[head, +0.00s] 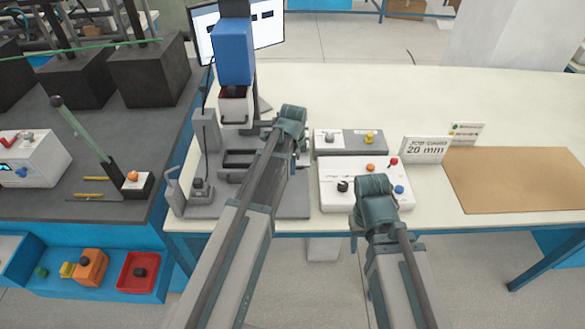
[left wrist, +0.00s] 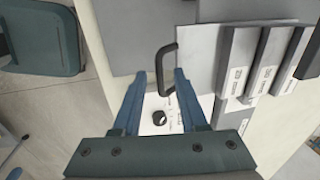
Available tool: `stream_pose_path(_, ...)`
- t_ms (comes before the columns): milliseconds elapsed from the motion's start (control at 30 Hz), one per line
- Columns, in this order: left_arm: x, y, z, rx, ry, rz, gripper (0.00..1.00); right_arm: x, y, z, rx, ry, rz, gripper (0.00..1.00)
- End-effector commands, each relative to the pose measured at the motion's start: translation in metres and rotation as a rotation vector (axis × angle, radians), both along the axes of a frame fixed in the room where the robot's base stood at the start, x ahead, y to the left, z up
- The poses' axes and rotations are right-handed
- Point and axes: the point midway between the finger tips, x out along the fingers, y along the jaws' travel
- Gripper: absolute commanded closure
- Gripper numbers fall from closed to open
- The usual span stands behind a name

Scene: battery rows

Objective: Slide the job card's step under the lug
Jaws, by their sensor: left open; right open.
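The white job card (head: 424,149) reads 20 mm and stands at the back of the bench. In the left wrist view, several grey steps with printed labels (left wrist: 236,65) lie side by side right of my left gripper (left wrist: 160,76). The printed numbers are too small to read surely. A dark loop handle (left wrist: 166,68) shows between its open fingertips; I cannot tell whether they touch it. In the head view, the left gripper (head: 290,122) is over the machine's base and its fingers are hidden. My right gripper (head: 376,197) is over the white panel's front edge. I cannot make out the lug.
A machine with a blue head (head: 233,52) stands behind my left arm. A white control panel (head: 330,178) with coloured knobs and a grey box (head: 349,151) lie between the arms. A brown mat (head: 520,180) is clear at right. A dark bench (head: 100,200) adjoins at left.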

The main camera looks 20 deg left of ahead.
Motion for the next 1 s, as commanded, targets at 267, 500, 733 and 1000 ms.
stream_pose_path(267, -0.0001, 0.0001, 0.0008, 0.0, 0.0, 0.0, 0.74, 0.0, 0.0, 0.0008, 0.0, 0.0, 0.0, 0.5)
stream_pose_path(500, -0.0001, 0.0001, 0.0007, 0.0, 0.0, 0.0, 1.0, 0.0, -0.0001, 0.0007, 0.0, 0.0, 0.0, 0.5)
stream_pose_path(733, -0.0001, 0.0, 0.0007, 0.0, 0.0, 0.0, 1.0, 0.0, -0.0001, 0.0007, 0.0, 0.0, 0.0, 0.5)
stream_pose_path(1000, -0.0002, -0.0001, 0.0007, 0.0, 0.0, 0.0, 1.0, 0.0, 0.0, 0.0007, 0.0, 0.0, 0.0, 0.5)
